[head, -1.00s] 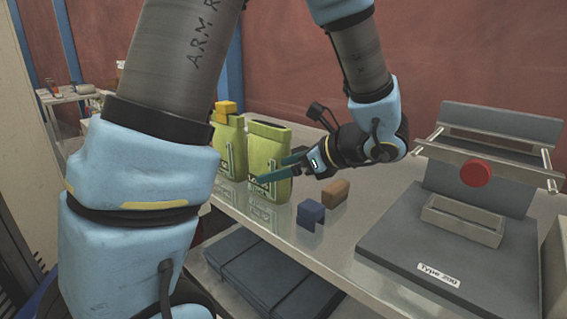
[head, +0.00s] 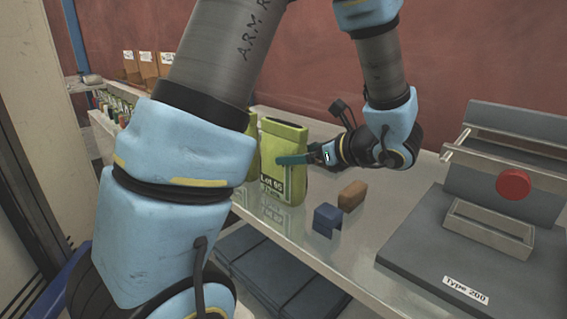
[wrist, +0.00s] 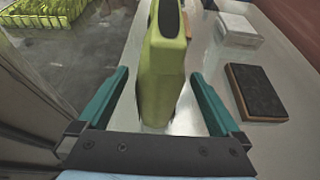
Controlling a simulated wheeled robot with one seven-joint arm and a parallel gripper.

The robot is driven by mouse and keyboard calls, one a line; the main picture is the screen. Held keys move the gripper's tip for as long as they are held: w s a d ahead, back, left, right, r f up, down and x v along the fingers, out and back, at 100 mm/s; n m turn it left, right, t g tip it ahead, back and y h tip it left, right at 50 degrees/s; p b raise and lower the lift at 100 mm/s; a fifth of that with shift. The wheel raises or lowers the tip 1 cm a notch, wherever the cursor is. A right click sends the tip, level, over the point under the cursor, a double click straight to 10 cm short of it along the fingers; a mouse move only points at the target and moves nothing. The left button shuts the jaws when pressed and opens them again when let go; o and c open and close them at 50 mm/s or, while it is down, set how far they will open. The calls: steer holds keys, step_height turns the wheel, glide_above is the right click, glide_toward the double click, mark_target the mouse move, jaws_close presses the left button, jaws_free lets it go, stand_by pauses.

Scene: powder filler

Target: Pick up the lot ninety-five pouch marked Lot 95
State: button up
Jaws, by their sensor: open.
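The green pouch (head: 287,135) stands upright on the metal bench; its label reads "Lot 95". In the wrist view the pouch (wrist: 163,75) rises between my two teal fingers, with a visible gap on each side. My gripper (head: 292,159) reaches in from the right, low and level, at the upper half of the pouch. In the wrist view my gripper (wrist: 160,76) is open and holds nothing. Part of the pouch's front is hidden behind a finger.
A second green pouch (head: 254,152) is mostly hidden behind my arm. A blue block (head: 326,217) and a brown block (head: 352,195) lie in front of my gripper. A grey "Type 200" fixture (head: 420,250) with a red knob stands right.

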steer(key=p+x, duration=0.2)
steer(key=x, duration=0.2)
steer(key=shift+w+a, duration=0.25)
steer(key=shift+w, duration=0.1)
steer(key=shift+w+a+f, duration=0.2)
steer(key=shift+w+a, duration=0.05)
steer(key=shift+w, duration=0.05)
jaws_close()
stand_by(0.4)
